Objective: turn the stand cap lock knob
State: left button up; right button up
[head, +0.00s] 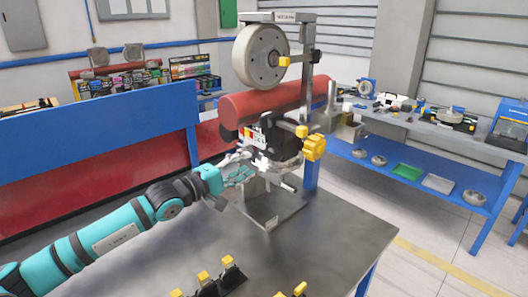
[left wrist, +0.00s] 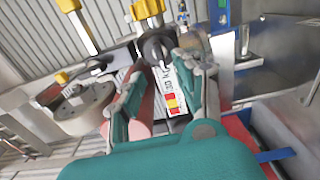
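A machine stand (head: 309,95) rises from a flat base plate, with a large grey wheel (head: 260,58) at its top. Yellow knobs sit on it: one beside the wheel (head: 285,62), a small one (head: 302,131) and a large lobed one (head: 315,147) lower down. I cannot tell which is the stand cap lock knob. My left gripper (head: 243,172) is left of the stand's lower part. In the left wrist view its fingers (left wrist: 158,84) are apart, with a dark round part (left wrist: 155,50) just beyond their tips and a yellow knob (left wrist: 146,10) farther off.
The grey worktable (head: 335,235) is bare on the right. Black holders with yellow tops (head: 232,272) stand at its front edge. A red cylinder (head: 265,103) lies behind the stand. A blue-framed shelf (head: 420,185) with small parts stands to the right.

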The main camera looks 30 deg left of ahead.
aim_at(265, 156)
pick_arm(q)
jog(key=p+x, duration=0.2)
jog(key=x, duration=0.4)
jog(key=shift+w+d+r, duration=0.1)
jog(key=shift+w+r, duration=0.05)
jog(key=shift+w+d+p, duration=0.25)
jog(key=shift+w+p, duration=0.15)
jog(key=shift+w, duration=0.2)
grip_shut()
